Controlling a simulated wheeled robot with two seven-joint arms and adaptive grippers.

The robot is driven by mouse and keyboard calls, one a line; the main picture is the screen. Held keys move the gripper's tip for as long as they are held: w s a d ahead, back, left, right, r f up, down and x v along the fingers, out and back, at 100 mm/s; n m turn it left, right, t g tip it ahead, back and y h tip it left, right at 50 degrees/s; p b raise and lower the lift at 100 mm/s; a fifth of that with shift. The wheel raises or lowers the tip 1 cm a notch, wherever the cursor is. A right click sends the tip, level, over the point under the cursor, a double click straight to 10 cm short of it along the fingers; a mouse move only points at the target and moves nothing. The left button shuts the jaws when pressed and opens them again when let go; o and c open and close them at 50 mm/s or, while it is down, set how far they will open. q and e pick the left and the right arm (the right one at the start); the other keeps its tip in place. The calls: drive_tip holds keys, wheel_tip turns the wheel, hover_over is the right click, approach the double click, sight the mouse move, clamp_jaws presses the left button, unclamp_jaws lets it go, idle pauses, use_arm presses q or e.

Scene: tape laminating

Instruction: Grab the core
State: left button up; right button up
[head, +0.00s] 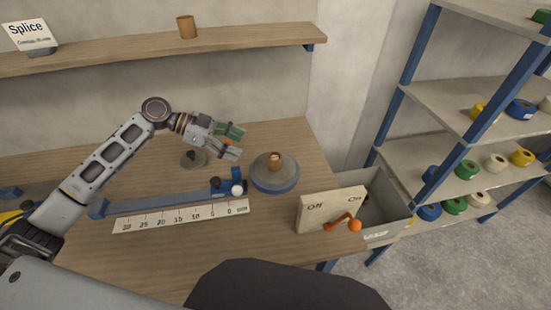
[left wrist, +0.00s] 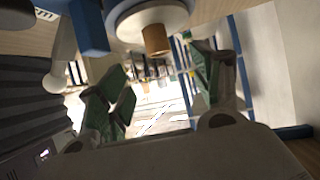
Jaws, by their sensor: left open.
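A brown core (head: 275,159), a short cardboard cylinder, stands upright in the middle of a round grey turntable (head: 262,182) on the bench. Another brown core (head: 187,27) stands on the wall shelf. My left gripper (head: 236,142) is open and empty, to the left of the turntable core and apart from it, fingers pointing right. In the left wrist view the core (left wrist: 157,40) shows beyond the open green-padded fingers (left wrist: 160,88), toward the top of the gap. My right gripper is not in view.
A ruler strip (head: 180,215) and a blue-ended bar (head: 165,198) lie left of the turntable. An Off/On box (head: 318,210) with an orange-knobbed lever stands at right, beside a grey bin (head: 390,220). A rack (head: 470,125) holds several tape rolls.

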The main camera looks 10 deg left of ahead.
use_arm(q)
drive_tip(key=shift+s, duration=0.1)
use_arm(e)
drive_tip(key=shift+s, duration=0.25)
use_arm(q)
approach(275, 157)
drive_tip(key=x, duration=0.3)
drive_tip(key=shift+f+p, duration=0.4)
drive_tip(key=shift+f, duration=0.05)
drive_tip(key=shift+x, duration=0.85)
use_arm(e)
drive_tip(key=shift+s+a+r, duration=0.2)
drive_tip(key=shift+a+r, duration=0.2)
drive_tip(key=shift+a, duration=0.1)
use_arm(q)
drive_tip(key=shift+d, duration=0.1)
drive_tip(key=shift+p+x, duration=0.55)
drive_tip(key=shift+x, duration=1.45)
drive_tip(key=shift+d+f, duration=0.2)
drive_tip(key=shift+d, duration=0.2)
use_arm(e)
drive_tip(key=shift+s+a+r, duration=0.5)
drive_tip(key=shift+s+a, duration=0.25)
